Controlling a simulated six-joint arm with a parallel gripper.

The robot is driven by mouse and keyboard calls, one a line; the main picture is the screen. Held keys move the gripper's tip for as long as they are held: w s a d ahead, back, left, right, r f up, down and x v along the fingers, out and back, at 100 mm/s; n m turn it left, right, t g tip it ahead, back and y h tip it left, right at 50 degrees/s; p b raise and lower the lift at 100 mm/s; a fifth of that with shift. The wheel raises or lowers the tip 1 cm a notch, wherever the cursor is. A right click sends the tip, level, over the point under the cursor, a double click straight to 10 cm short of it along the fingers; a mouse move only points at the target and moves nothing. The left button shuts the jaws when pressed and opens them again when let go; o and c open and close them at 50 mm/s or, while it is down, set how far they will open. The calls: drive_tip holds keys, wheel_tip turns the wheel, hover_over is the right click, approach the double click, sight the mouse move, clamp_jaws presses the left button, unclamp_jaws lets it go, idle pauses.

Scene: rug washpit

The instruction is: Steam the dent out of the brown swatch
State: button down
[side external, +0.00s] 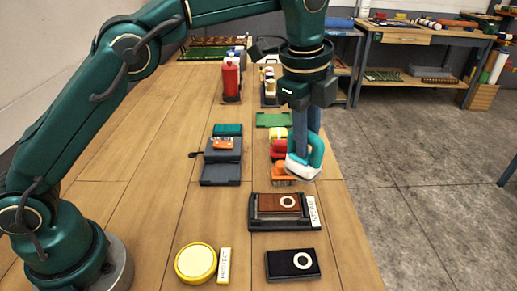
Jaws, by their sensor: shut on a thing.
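The brown swatch (279,203) lies in a black tray (283,225) near the front right of the bench, with a white ring on its right part. No dent can be made out at this size. A white label (312,211) stands at the tray's right end. My gripper (306,138) is shut on the handle of a small steamer (303,168), which has a white body and a teal handle. The steamer is behind the brown swatch, apart from it, and seems to be held above the bench. Its underside is hidden.
A black swatch (292,263) with a white ring lies in front. A yellow round pot (196,262) and a labelled block (224,265) stand to its left. Grey trays (221,173) and an orange item (282,174) lie behind. A red bottle (231,80) stands farther back.

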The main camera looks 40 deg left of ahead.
sight(293, 170)
idle(0.4)
drive_tip(key=shift+f, duration=3.05)
wheel_tip(293, 170, down, 2)
drive_tip(key=shift+s+f, duration=0.1)
drive_tip(key=shift+s+a, duration=0.55)
drive_tip(key=shift+a, duration=0.05)
drive_tip(key=shift+s+a, duration=0.85)
drive_tip(key=shift+w+d, duration=1.5)
drive_tip(key=shift+r, duration=4.2)
